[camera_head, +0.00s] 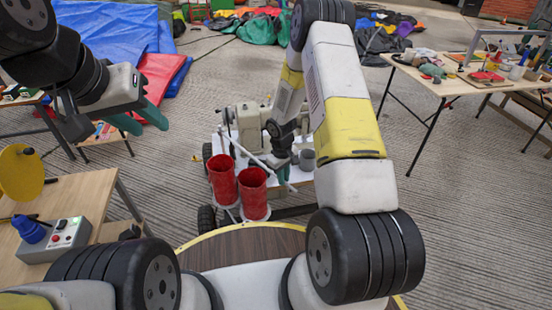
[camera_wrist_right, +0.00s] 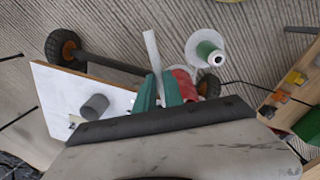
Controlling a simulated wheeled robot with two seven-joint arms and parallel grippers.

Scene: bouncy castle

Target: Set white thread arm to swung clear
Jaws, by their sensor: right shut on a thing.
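The white thread arm (camera_head: 249,156) is a thin pale rod on the cart by the cream sewing machine (camera_head: 247,124). It slants down to the right, behind two red cylinders. In the right wrist view the white arm (camera_wrist_right: 152,50) sticks up from between my green fingertips. My right gripper (camera_head: 283,173) is shut on it; it also shows in the wrist view (camera_wrist_right: 159,91). The part inside the fingers is hidden. My left gripper (camera_head: 150,124) is empty, its teal fingers apart, well left of the cart.
Red cylinders (camera_head: 221,181) (camera_head: 254,194) stand at the cart's near side. A grey cylinder (camera_wrist_right: 95,106) stands on the white cart top (camera_wrist_right: 62,92). A table (camera_head: 455,80) stands right; a control box (camera_head: 62,240) left.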

